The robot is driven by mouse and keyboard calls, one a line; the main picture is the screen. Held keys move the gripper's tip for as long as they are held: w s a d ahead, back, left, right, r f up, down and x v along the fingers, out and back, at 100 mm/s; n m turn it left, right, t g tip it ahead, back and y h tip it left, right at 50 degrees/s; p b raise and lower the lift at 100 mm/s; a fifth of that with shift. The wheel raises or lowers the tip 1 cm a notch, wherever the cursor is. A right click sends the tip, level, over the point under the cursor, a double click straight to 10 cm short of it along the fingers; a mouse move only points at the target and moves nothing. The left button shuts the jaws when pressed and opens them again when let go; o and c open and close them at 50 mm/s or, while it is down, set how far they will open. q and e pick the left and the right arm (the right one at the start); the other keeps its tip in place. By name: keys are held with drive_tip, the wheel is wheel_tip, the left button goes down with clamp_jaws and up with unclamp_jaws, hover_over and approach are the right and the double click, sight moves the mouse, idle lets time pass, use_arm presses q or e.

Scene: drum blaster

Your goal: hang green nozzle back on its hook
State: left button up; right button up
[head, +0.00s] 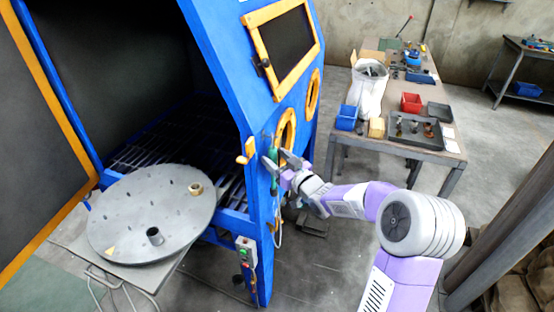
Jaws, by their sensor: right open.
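The green nozzle (273,155) is upright against the blue front of the blasting cabinet (258,185), just below and left of a round orange-rimmed port. My right gripper (275,166) is open at the nozzle, with its fingers pointing left towards it. I cannot tell whether the fingers touch it. The hook is too small or hidden to make out. A pale hose (278,222) hangs down the cabinet front below the gripper. My left gripper is not in view.
A round grey turntable (125,225) stands out of the cabinet's open side. A control box (246,251) sits low on the cabinet post. A workbench (440,160) with bins and trays stands behind my right arm. The floor at right is partly clear.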

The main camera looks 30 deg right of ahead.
drive_tip(key=s, duration=0.8)
drive_tip(key=s+a+f+m+g, duration=0.15)
drive_tip(key=a+f+g, duration=0.3)
drive_tip(key=f, duration=0.75)
drive_tip(key=a+f+m+g, duration=0.25)
drive_tip(key=a+f, duration=0.35)
drive_tip(key=f, duration=0.6)
drive_tip(key=s+a+f+g, duration=0.3)
drive_tip(key=s+a+f, duration=0.1)
drive_tip(key=s, duration=0.3)
drive_tip(key=s+a+f+g+y, duration=0.1)
drive_tip(key=s+a+f+g, duration=0.3)
drive_tip(key=s+f, duration=0.3)
drive_tip(key=s+a+f+g, duration=0.3)
drive_tip(key=s+a+f, duration=0.2)
drive_tip(key=s, duration=0.2)
drive_tip(key=shift+s+a+f+y, duration=0.3)
drive_tip(key=shift+s+a+f, duration=0.05)
drive_tip(key=shift+s, duration=0.05)
